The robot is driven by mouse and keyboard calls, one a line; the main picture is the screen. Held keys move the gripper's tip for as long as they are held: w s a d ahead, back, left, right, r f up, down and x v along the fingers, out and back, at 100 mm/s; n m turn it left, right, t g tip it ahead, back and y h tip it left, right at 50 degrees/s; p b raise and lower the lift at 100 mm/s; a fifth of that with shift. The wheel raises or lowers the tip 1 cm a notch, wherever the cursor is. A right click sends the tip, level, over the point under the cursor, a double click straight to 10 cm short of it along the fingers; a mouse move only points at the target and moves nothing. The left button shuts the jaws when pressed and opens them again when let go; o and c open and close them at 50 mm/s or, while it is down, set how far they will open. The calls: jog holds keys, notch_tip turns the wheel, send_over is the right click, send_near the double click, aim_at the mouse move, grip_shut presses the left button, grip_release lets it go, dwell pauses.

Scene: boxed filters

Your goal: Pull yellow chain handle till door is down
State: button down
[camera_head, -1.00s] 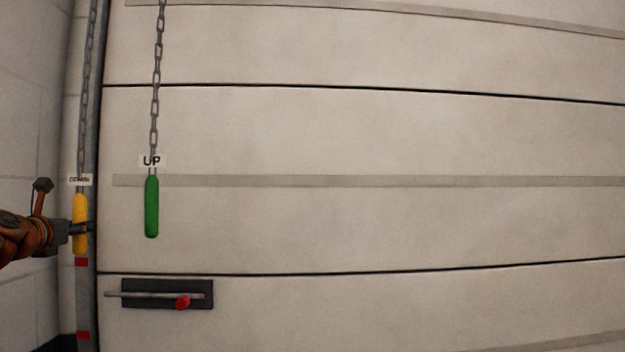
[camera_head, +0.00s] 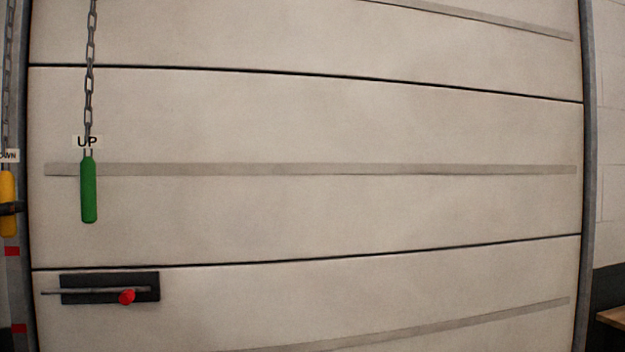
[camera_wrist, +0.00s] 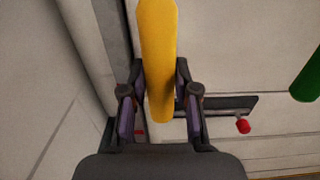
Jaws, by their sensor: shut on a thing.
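The yellow handle (camera_head: 8,188) hangs on a chain at the far left edge of the head view, under a partly cut-off "DOWN" label (camera_head: 9,156). In the wrist view the yellow handle (camera_wrist: 157,55) stands between the fingers. My gripper (camera_wrist: 160,85) is shut on it; in the head view only a dark fingertip (camera_head: 12,208) shows across the handle. The pale panelled door (camera_head: 330,215) fills most of the head view. Its bottom edge is out of view.
A green handle (camera_head: 88,190) labelled "UP" hangs on a chain right of the yellow one. A dark latch plate with a red knob (camera_head: 127,296) is on the door below. A door rail (camera_head: 588,150) and a wooden surface (camera_head: 612,318) are at the right.

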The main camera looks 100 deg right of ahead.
aim_at(2, 192)
notch_tip(2, 192, down, 11)
jog(key=b, duration=0.9)
jog(key=shift+r, duration=0.2)
dwell(1.2)
notch_tip(2, 192, up, 14)
jog(key=p, duration=1.3)
jog(key=shift+f+p, duration=0.15)
jog(key=shift+p, duration=0.2)
grip_release()
jog(key=shift+f, duration=0.1)
